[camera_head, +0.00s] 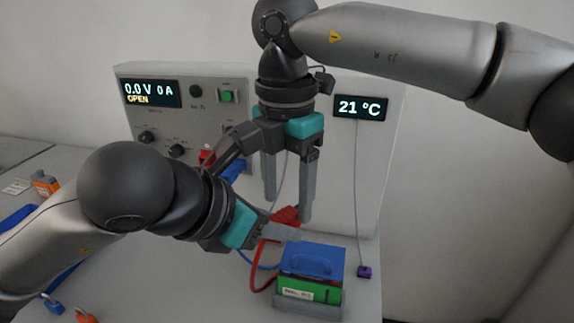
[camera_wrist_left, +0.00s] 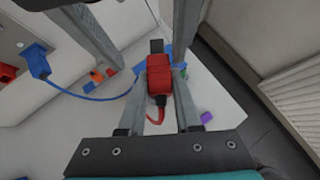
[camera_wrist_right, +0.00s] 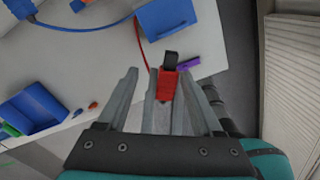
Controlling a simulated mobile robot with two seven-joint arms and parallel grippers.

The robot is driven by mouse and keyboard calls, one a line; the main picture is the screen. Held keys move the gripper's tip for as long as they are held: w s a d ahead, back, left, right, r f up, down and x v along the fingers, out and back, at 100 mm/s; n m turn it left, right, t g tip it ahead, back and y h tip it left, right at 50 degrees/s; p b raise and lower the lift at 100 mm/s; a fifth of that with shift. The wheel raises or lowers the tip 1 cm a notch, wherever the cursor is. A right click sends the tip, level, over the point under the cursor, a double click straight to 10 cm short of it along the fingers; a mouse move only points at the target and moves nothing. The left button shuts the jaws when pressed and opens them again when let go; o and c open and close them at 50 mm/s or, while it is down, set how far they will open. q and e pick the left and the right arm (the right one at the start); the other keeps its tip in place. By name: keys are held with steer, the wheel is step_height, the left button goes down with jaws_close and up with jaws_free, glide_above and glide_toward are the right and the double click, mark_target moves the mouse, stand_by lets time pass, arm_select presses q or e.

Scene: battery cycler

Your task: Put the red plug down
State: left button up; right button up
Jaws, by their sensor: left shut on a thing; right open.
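The red plug (camera_head: 287,214) is in my left gripper (camera_head: 290,232), which is shut on it above the bench, behind the battery (camera_head: 312,261). The plug also shows between the left fingers in the left wrist view (camera_wrist_left: 159,75), with its red cable trailing from it. My right gripper (camera_head: 288,208) is open, pointing down, with its fingers close to the plug. In the right wrist view the plug (camera_wrist_right: 168,84) shows between the open right fingers. I cannot tell whether they touch it. The left fingers partly hide the plug in the head view.
The cycler panel (camera_head: 188,119) stands behind, with a red socket (camera_head: 207,156) and a blue plug (camera_head: 235,170). A purple sensor (camera_head: 365,272) lies right of the battery. Small padlocks (camera_head: 53,304) and a blue tray (camera_wrist_right: 38,102) are at the left. The bench front right is clear.

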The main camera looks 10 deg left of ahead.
steer(key=shift+f, duration=0.35)
steer(key=shift+c, duration=0.2)
arm_select(q)
steer(key=shift+s+d, duration=0.2)
arm_select(e)
steer(key=shift+a, duration=0.1)
jaws_close()
arm_select(q)
steer(key=o, duration=0.9)
steer(key=shift+o, duration=1.1)
steer(key=shift+w, duration=0.1)
steer(key=shift+a, duration=0.15)
